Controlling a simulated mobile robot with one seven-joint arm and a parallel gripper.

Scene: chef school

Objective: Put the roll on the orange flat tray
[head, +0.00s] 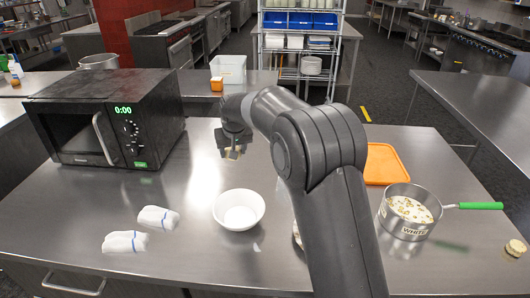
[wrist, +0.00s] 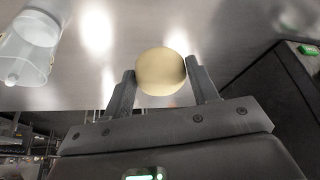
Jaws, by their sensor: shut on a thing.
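My gripper (head: 233,151) is in the head view, above the steel table, behind the white bowl and right of the microwave. It is shut on the roll, a small round beige thing. The roll (wrist: 160,71) shows plainly between the two fingers in the wrist view, and only a sliver of it shows in the head view. The orange flat tray (head: 383,166) lies on the table to the right of my arm, apart from the roll. My arm hides its left part.
A white bowl (head: 239,210) stands mid-table, with two rolled white cloths (head: 157,218) to its left. A black microwave (head: 108,120) stands at the left. A pot (head: 408,212) with a green handle stands in front of the tray. A small beige round thing (head: 515,248) lies far right.

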